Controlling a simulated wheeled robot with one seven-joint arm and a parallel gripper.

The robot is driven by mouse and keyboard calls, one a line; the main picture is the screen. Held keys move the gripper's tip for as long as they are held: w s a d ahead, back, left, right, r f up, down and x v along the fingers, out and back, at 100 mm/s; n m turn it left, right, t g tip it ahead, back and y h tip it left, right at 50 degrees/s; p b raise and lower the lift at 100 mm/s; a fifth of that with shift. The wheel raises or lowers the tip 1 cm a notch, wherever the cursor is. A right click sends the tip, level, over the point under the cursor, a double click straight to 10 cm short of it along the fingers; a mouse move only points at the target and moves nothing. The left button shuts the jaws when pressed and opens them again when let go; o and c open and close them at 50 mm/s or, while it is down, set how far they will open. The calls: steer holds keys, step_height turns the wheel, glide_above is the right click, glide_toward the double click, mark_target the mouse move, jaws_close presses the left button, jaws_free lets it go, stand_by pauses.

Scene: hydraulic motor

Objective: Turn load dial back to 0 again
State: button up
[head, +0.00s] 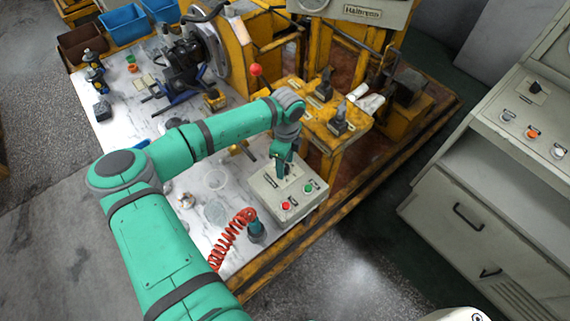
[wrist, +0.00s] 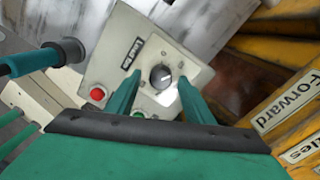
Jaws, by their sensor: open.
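The load dial (wrist: 160,76) is a dark round knob on a light plate on the top of a beige control box (head: 306,203). In the wrist view it shows between the two green fingers of my gripper (wrist: 155,95). The fingers are apart, one on each side of the dial, and I see no contact with it. In the head view my gripper (head: 284,168) points down over the box and hides the dial. The dial's scale marks are too small to read.
The box front has a red button (head: 285,206) and a green button (head: 308,188). A red coiled hose (head: 232,236) stands left of the box. Levers (head: 338,120) on a yellow frame rise behind it. A grey console (head: 520,130) stands at the right.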

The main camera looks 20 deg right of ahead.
steer(key=shift+f, duration=0.4)
steer(key=shift+w, duration=0.1)
steer(key=shift+c, duration=0.2)
steer(key=c, duration=1)
steer(key=n, duration=0.5)
steer(key=shift+n, duration=0.3)
steer(key=n, duration=0.6)
steer(key=shift+h, duration=0.3)
steer(key=shift+n, duration=0.3)
